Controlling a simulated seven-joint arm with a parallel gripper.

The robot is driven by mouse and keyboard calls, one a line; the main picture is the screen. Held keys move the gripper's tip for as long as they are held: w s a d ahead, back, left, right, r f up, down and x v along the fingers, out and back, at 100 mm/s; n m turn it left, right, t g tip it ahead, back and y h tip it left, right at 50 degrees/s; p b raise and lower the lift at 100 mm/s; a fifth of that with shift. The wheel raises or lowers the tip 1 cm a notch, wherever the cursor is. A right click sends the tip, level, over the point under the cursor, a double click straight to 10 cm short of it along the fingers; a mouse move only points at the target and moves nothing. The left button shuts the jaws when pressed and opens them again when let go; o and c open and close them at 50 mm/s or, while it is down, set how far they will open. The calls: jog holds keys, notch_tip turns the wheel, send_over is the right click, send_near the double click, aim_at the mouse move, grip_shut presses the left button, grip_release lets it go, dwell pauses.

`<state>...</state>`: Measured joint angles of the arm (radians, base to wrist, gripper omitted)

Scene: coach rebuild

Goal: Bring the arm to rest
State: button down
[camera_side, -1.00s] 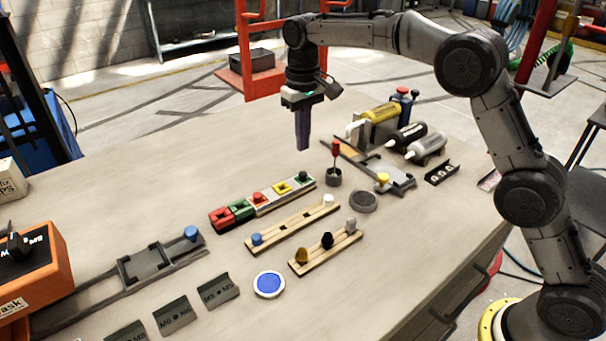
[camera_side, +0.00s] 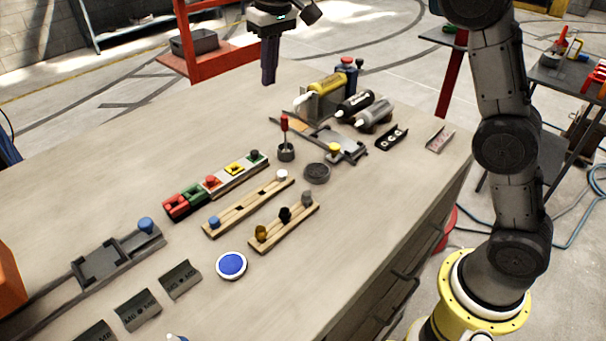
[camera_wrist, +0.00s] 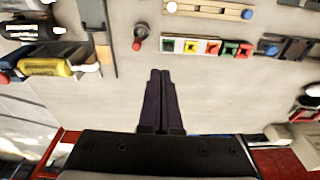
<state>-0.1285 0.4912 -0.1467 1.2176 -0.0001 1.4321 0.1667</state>
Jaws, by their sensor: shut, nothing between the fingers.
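My gripper (camera_side: 269,72) hangs above the far edge of the workbench (camera_side: 140,195), pointing down, with its fingers together and empty. In the wrist view the closed dark fingers (camera_wrist: 161,95) show in the middle over bare benchtop. My arm rises from its yellow base at the right, and its upper part is cut off by the top of the side view. Nothing touches the fingers.
A red-handled tool in a cup (camera_side: 285,140), a coloured block row (camera_side: 215,185), wooden peg racks (camera_side: 283,227) and a blue disc (camera_side: 231,265) lie nearer. The left benchtop is mostly clear.

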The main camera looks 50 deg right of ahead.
jog(key=s+d+r+t, duration=0.1)
jog(key=s+d+r, duration=0.2)
jog(key=s+r, duration=0.45)
jog(key=s+d+f+t, duration=0.1)
jog(key=s, duration=0.7)
jog(key=s+d+f+t, duration=0.1)
jog(key=s+d+f, duration=0.1)
jog(key=s, duration=0.7)
jog(key=s+f+t, duration=0.1)
jog(key=s+f, duration=0.7)
jog(key=f, duration=0.3)
jog(key=shift+s+d+f, duration=0.2)
jog(key=shift+s, duration=0.1)
